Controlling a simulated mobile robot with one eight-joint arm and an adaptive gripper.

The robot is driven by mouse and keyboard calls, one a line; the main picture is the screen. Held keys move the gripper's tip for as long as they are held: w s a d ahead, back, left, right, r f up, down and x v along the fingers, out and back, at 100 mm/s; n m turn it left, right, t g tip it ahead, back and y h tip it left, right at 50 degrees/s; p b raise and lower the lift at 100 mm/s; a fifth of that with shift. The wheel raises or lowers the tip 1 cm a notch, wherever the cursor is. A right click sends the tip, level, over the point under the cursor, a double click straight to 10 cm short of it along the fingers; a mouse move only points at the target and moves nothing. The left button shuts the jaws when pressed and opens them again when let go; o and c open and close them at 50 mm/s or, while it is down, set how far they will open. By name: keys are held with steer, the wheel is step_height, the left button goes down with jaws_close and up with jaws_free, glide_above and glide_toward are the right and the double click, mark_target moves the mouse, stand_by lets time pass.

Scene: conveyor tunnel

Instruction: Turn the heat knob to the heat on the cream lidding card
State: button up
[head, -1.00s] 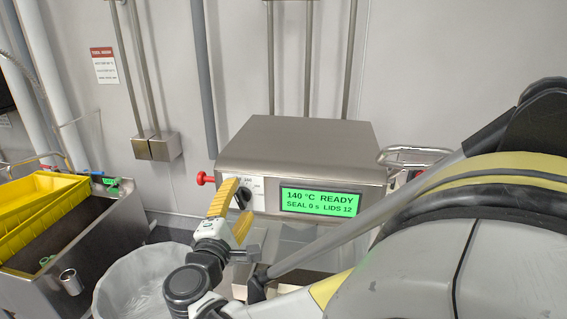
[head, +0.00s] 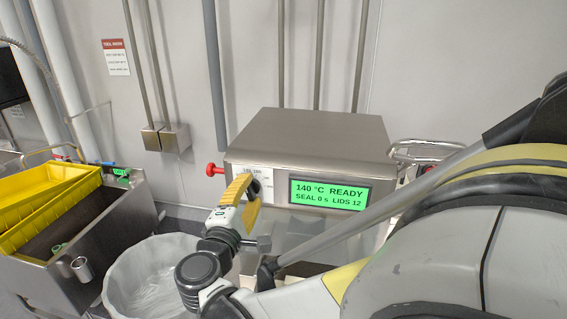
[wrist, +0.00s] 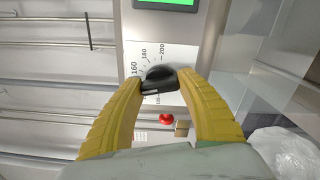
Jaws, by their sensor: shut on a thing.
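The steel heat sealer (head: 310,135) stands against the wall. Its green display (head: 328,194) reads 140 °C READY, SEAL 0 s, LIDS 12. In the head view, my gripper (head: 246,186) covers much of the knob and dial. I do not see the cream lidding card in either view.
A red button (head: 212,169) sticks out of the sealer's left side. A lined bin (head: 150,280) stands below. A steel sink (head: 110,215) with yellow crates (head: 45,200) is at the left. A red-headed sign (head: 116,57) hangs on the wall.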

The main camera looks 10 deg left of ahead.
steer(key=shift+m+b, duration=0.65)
steer(key=shift+m, duration=2.45)
steer(key=o, duration=1.2)
